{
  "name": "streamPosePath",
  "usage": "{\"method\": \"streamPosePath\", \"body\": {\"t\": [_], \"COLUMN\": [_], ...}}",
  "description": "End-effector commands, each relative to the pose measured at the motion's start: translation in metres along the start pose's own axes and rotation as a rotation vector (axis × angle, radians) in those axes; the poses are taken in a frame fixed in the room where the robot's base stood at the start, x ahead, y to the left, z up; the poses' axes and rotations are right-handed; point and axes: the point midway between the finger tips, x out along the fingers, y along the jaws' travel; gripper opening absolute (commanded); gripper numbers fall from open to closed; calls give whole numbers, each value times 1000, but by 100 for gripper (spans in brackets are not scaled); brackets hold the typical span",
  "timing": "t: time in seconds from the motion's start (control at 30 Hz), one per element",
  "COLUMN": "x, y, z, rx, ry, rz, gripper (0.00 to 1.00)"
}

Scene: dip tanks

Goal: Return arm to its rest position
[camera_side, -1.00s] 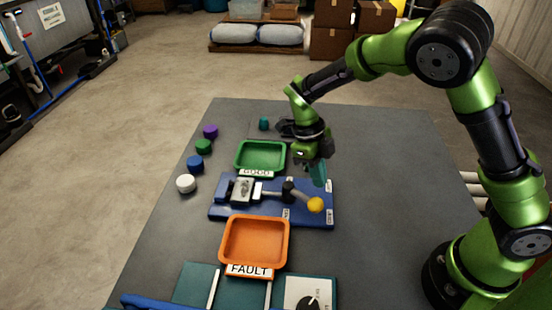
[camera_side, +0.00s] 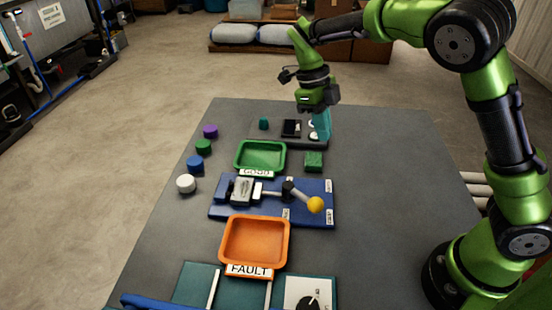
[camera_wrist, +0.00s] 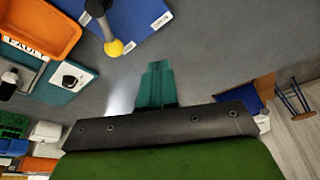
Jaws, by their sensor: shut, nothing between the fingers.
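My gripper (camera_side: 321,128) has teal fingers that are shut and empty. In the wrist view the shut teal fingers (camera_wrist: 155,84) point over bare table. My green and black arm is raised on the right side.
A green GOOD tray (camera_side: 261,155), an orange FAULT tray (camera_side: 254,241) and a blue fixture (camera_side: 270,212) with a yellow-knobbed lever (camera_side: 315,204) stand mid-table. A green block (camera_side: 314,161) lies beside the green tray. Several coloured caps line the left. The table's right side is clear.

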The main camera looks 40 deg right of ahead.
Motion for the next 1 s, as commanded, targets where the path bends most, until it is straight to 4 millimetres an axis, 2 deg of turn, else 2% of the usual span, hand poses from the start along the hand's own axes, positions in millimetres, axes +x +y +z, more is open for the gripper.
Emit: {"method": "streamPosePath", "body": {"t": [0.13, 0.23, 0.37, 0.57, 0.7, 0.8, 0.9, 1.0], "x": [0, 7, 18, 10, -3, -13, -20, -24], "y": [-1, -5, 2, 16, 30, 39, 47, 51], "z": [1, 3, -4, -37, -68, -92, -116, -137], "rx": [-76, -270, -693, -1381, -1819, -2062, -2241, -2336], "ry": [-5, -15, -66, -279, -435, -493, -496, -454], "rz": [-7, -25, -23, -93, -289, -491, -717, -919], "gripper": [0, 0, 0, 0, 0, 0, 0, 0]}}
